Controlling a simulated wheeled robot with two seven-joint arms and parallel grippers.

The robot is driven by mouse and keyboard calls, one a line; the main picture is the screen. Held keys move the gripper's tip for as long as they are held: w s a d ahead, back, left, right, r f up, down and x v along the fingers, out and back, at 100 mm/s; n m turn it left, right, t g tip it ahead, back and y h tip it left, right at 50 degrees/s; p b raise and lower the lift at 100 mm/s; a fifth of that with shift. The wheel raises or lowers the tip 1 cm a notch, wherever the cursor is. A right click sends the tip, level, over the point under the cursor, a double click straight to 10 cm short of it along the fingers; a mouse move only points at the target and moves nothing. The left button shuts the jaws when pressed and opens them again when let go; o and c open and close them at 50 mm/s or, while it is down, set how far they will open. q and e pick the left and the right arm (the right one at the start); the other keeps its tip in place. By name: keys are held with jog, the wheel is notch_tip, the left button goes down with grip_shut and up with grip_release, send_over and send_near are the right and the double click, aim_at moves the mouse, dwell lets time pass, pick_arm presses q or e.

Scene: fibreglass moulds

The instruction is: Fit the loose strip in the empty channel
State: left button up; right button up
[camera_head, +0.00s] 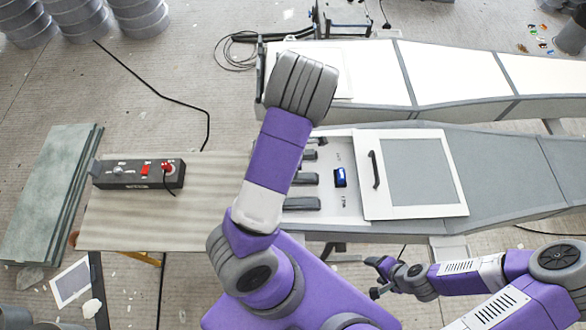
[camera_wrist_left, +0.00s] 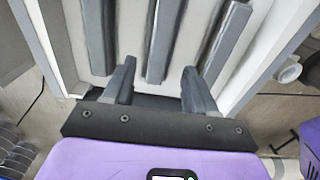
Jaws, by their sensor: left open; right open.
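Several dark grey strips (camera_head: 303,204) lie in a row on the pale mould bed, partly hidden by my left arm. In the left wrist view, three grey strips show: one at left (camera_wrist_left: 95,40), one in the middle (camera_wrist_left: 166,40) and one at right (camera_wrist_left: 227,45). My left gripper (camera_wrist_left: 160,82) is open, its fingers on either side of the middle strip's near end; I cannot tell whether they touch it. My left arm hides this gripper in the head view. My right gripper (camera_head: 376,277) is open and empty, below the mould. I cannot tell which strip is loose or where the empty channel is.
A white-framed panel (camera_head: 420,170) with a dark handle covers the bed's right part. A small blue object (camera_head: 340,177) lies beside the strips. A control box (camera_head: 138,174) with red buttons stands on the beige board (camera_head: 125,228) at left. A second mould (camera_head: 450,72) lies behind.

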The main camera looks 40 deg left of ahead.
pick_arm(q)
notch_tip(320, 180, up, 6)
jog(key=shift+f+p, duration=0.1)
jog(key=shift+p, duration=0.65)
jog(key=shift+s, duration=0.1)
